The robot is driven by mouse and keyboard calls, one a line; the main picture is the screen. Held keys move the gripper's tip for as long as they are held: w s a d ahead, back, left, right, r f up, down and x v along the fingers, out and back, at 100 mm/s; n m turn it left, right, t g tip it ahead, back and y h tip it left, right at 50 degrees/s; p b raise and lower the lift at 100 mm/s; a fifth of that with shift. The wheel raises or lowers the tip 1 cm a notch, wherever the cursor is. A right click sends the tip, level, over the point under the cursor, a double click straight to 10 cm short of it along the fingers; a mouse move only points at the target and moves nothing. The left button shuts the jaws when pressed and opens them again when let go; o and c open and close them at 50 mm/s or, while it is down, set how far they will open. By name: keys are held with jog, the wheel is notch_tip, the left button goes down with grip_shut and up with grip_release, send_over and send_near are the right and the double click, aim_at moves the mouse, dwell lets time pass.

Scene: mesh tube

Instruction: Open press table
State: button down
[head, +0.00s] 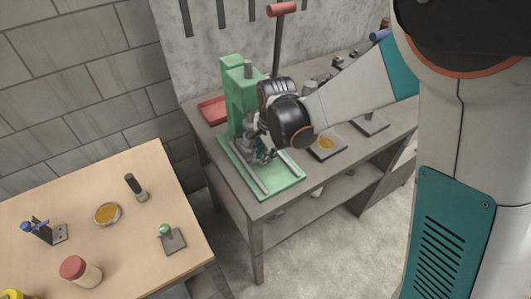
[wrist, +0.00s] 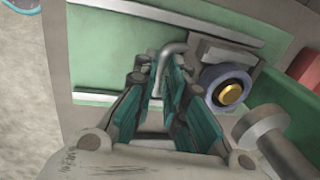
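The green press (head: 240,100) stands on the grey workbench, with a tall lever ending in a red grip (head: 283,8). Its green base plate (head: 285,183) with pale rails lies in front of the column. My gripper (head: 262,152) points down at the base plate. In the wrist view a bent metal handle (wrist: 174,48) rises at the press table, and its lower part lies between the fingertips of my gripper (wrist: 157,75). The fingers are close together on both sides of it and look shut on it. The handle's lower end is hidden by the fingers.
A red tray (head: 212,110) lies left of the press. Small dark trays (head: 370,123) stand to its right on the workbench. A separate wooden table (head: 100,165) at left holds a jar, a dish and small tools. The wall is close behind.

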jog(key=shift+s, duration=0.1)
jog(key=s+d, duration=0.1)
jog(key=s, duration=0.1)
jog(key=s+d, duration=0.2)
jog(key=s, duration=0.1)
jog(key=s+d, duration=0.2)
jog(key=s, duration=0.1)
jog(key=shift+d, duration=0.25)
jog(key=c, duration=1.7)
grip_release()
jog(key=shift+s+d+r, duration=0.15)
jog(key=shift+s+r, duration=0.1)
jog(key=shift+r, duration=1.05)
jog(key=shift+s+d+r, duration=0.1)
jog(key=shift+s+r, duration=0.1)
jog(key=shift+r, duration=1.1)
jog(key=shift+s+d+r, duration=0.15)
jog(key=shift+s+r, duration=0.1)
jog(key=shift+r, duration=1.05)
